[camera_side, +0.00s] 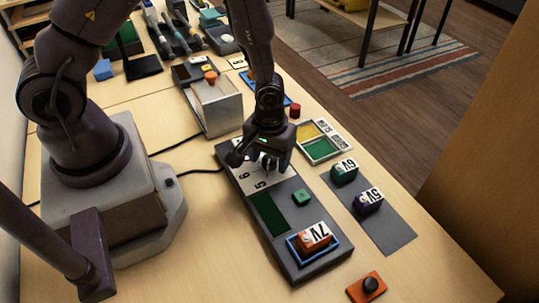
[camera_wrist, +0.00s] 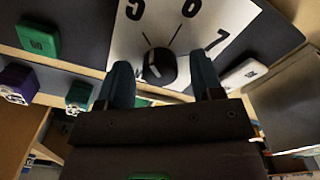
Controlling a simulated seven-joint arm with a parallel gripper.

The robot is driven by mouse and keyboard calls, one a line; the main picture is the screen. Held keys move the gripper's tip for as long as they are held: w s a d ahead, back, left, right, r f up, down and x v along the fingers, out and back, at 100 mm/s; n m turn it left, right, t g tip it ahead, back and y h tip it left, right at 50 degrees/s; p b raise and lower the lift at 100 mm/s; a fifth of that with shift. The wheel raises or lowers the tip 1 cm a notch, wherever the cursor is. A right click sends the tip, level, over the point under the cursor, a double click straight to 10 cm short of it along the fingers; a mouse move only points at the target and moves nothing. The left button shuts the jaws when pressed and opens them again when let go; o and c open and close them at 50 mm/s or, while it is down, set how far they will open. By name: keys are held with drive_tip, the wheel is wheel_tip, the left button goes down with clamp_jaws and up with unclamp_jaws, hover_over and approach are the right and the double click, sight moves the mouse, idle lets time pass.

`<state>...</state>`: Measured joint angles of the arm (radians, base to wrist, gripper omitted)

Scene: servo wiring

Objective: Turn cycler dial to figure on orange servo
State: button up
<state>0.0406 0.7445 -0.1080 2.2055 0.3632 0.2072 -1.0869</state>
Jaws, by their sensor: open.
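The cycler (camera_side: 272,245) is a dark grey box with a white dial plate (camera_side: 247,175) marked with figures. In the wrist view the plate (camera_wrist: 190,45) shows 5, 6 and 7 around a black dial (camera_wrist: 159,66). I cannot tell for certain which figure its mark faces. My gripper (camera_side: 265,165) is over the plate, open, with one blue-grey finger on each side of the dial; whether they touch it is unclear. The orange servo (camera_side: 315,236) sits in a blue-rimmed tray (camera_side: 294,250) at the cycler's near end. Its label reads 7V, upside down in the side view.
A green button (camera_side: 303,197) and a dark green panel (camera_side: 268,213) are on the cycler. A green 6V servo (camera_side: 343,173) and a purple 5V servo (camera_side: 367,203) stand on a grey mat (camera_side: 392,235). An orange block with a black knob (camera_side: 367,287) is near the front edge.

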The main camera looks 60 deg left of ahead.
drive_tip(key=c, duration=0.9)
drive_tip(key=shift+m, duration=0.4)
drive_tip(key=m, duration=0.4)
drive_tip(key=shift+m, duration=0.3)
drive_tip(key=m, duration=0.9)
drive_tip(key=shift+m, duration=0.4)
drive_tip(key=m, duration=0.4)
drive_tip(key=shift+m, duration=0.4)
